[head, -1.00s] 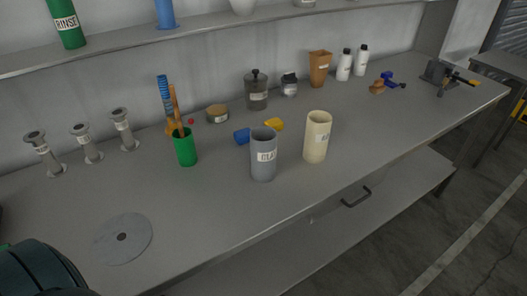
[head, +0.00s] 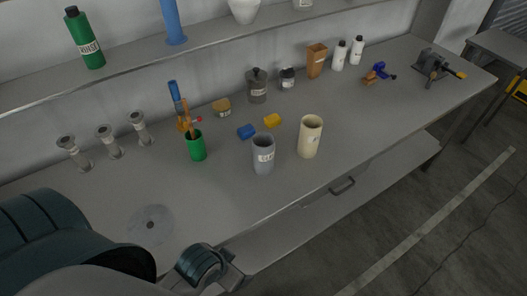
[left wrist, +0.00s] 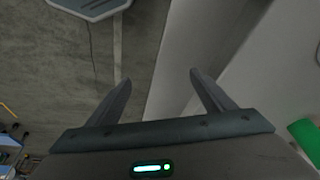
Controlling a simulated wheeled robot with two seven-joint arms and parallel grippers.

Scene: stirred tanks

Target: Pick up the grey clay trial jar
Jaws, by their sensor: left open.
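The grey clay trial jar (head: 263,156) stands upright on the workbench, near its front edge, with a white label on its side. It shows in the head view; I cannot make it out in the left wrist view. My left arm comes in at the lower left of the head view, with its wrist low at the bench's front edge, left of and nearer than the jar. In the left wrist view my left gripper (left wrist: 160,80) is open, with nothing between its fingers. My right gripper is in neither view.
A cream jar (head: 310,138) stands just right of the grey jar. A green cup (head: 197,147) with tools stands to its left. A flat grey disc (head: 151,225) lies at left. The bench front is otherwise clear.

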